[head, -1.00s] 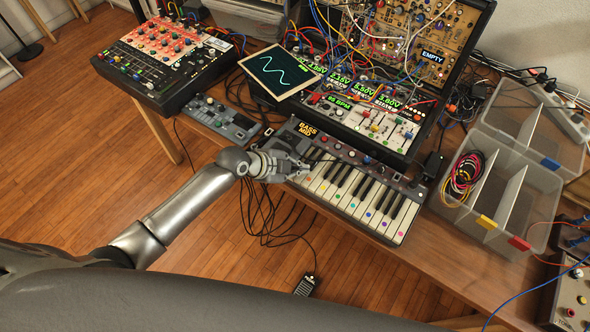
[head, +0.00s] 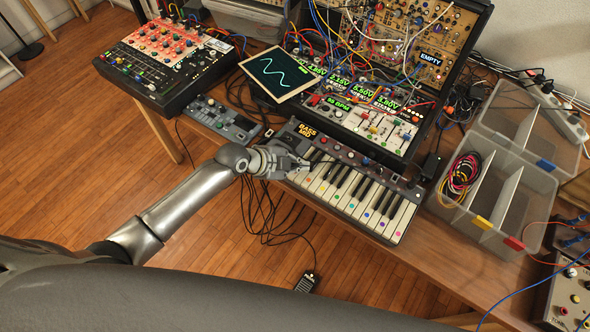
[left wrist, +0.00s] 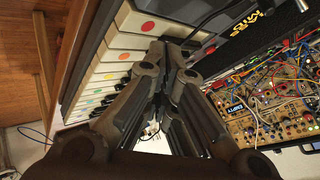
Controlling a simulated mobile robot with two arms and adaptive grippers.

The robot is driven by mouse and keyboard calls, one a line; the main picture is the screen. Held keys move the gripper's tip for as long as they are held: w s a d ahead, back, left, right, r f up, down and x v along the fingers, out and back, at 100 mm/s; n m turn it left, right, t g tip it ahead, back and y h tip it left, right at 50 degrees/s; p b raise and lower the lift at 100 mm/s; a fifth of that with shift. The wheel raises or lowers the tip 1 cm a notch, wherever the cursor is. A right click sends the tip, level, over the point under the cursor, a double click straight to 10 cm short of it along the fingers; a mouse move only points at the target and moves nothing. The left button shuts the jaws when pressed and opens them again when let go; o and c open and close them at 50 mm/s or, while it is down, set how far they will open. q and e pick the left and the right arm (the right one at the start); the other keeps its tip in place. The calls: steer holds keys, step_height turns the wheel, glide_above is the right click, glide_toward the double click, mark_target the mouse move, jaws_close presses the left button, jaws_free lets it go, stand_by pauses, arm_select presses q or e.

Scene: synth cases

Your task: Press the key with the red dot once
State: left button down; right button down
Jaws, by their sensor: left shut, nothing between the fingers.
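The small keyboard (head: 398,236) lies along the table's front edge, its white keys marked with coloured dots. In the left wrist view the key with the red dot (left wrist: 147,26) is at the top, at the end of the dotted row, beside an orange-dotted key (left wrist: 125,56). My left gripper (head: 306,164) is shut and empty over the keyboard's left end. In the left wrist view its fingertips (left wrist: 166,46) appear just below the red dot. I cannot tell whether they touch a key. In the head view the gripper hides part of the left keys. My right gripper is not in view.
A modular synth case (head: 440,110) with patch cables stands behind the keyboard. A small screen (head: 279,73) and a blue-grey device (head: 222,120) are to the left. A clear divided bin (head: 505,190) stands at the right. Thin cables pass near my gripper.

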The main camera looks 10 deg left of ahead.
mark_target(297, 175)
arm_select(q)
steer(key=shift+r+p, duration=1.8)
steer(key=shift+r, duration=0.6)
steer(key=shift+f, duration=0.1)
